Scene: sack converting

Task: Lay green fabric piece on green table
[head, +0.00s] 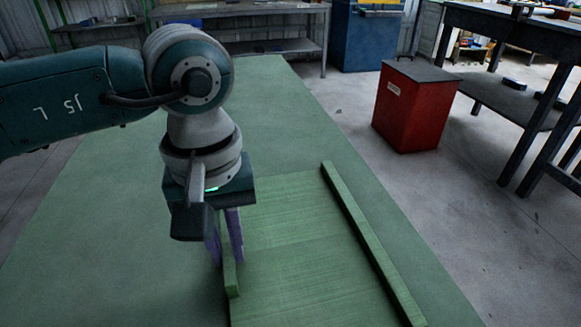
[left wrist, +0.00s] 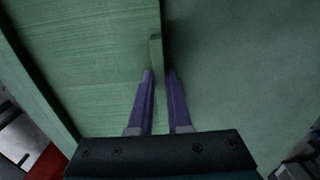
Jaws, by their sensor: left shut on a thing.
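The green fabric piece (head: 290,235) shows as a flat, finely ribbed panel with a raised strip along its left and right sides. It lies over the large plain green table (head: 60,255); whether it touches everywhere I cannot tell. My left gripper (head: 226,260) points down, its purple fingers around the short raised strip at the panel's left side. In the left wrist view the fingers are shut on this thin green strip (left wrist: 155,50), with the ribbed panel to the left and bare table to the right. The near end of the fabric is cut off by the frame. My right gripper is not in view.
A red bin with a dark lid (head: 410,105) stands on the floor right of the table. A dark workbench (head: 520,100) is at the right. A blue cabinet (head: 365,40) and a grey bench (head: 245,12) stand at the back. The table's far part is clear.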

